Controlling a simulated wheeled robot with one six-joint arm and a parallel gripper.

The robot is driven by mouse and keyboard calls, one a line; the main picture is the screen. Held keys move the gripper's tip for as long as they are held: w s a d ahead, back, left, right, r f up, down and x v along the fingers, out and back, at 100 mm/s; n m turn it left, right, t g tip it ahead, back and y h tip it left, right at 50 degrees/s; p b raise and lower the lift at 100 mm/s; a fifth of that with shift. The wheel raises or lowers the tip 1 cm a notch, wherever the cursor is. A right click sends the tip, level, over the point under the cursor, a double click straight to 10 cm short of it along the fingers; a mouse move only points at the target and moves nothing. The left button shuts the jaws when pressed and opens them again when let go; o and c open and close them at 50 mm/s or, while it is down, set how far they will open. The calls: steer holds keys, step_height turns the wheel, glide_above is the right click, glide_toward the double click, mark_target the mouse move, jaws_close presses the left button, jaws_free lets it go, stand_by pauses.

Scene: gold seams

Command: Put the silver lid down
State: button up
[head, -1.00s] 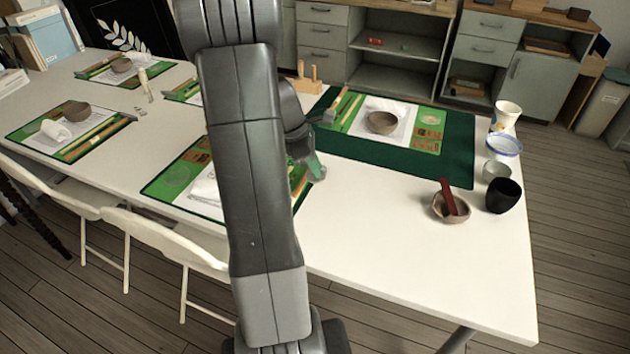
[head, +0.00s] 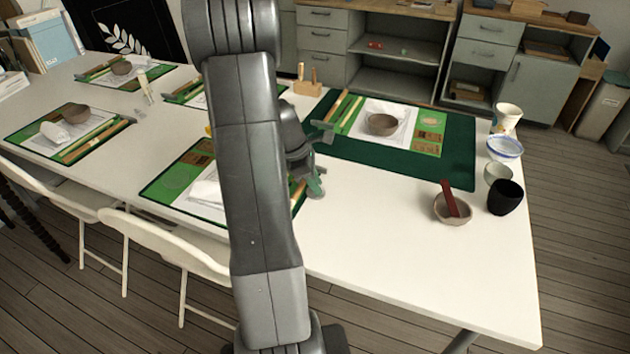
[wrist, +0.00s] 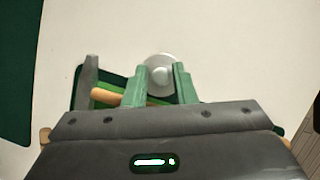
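The silver lid (wrist: 160,59), a small round disc with a pale knob, shows in the wrist view between the green fingertips of my gripper (wrist: 160,70). The fingers stand close on both sides of it, and I take them to be shut on it. Whether they touch the knob or the rim is hard to tell. In the head view my gripper (head: 314,184) is low over the white table (head: 400,250), right of the near green mat (head: 165,185). The lid cannot be made out clearly there, and my arm hides part of the mat.
A grey-headed tool (wrist: 88,75) and a wooden handle (wrist: 106,97) lie left of my fingers in the wrist view. A brown bowl with a red stick (head: 452,208) and a black cup (head: 505,197) stand at the right. The table between them and my gripper is clear.

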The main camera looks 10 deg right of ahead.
steer(key=shift+o, duration=0.9)
steer(key=shift+r, duration=0.1)
steer(key=shift+r, duration=0.3)
steer(key=s+p+v, duration=0.1)
steer(key=p+v, duration=0.1)
steer(key=v, duration=1)
steer(key=shift+w, duration=0.45)
steer(key=b+x, duration=0.2)
steer(key=x, duration=1)
steer(key=shift+f, duration=0.5)
steer(key=shift+r, duration=0.6)
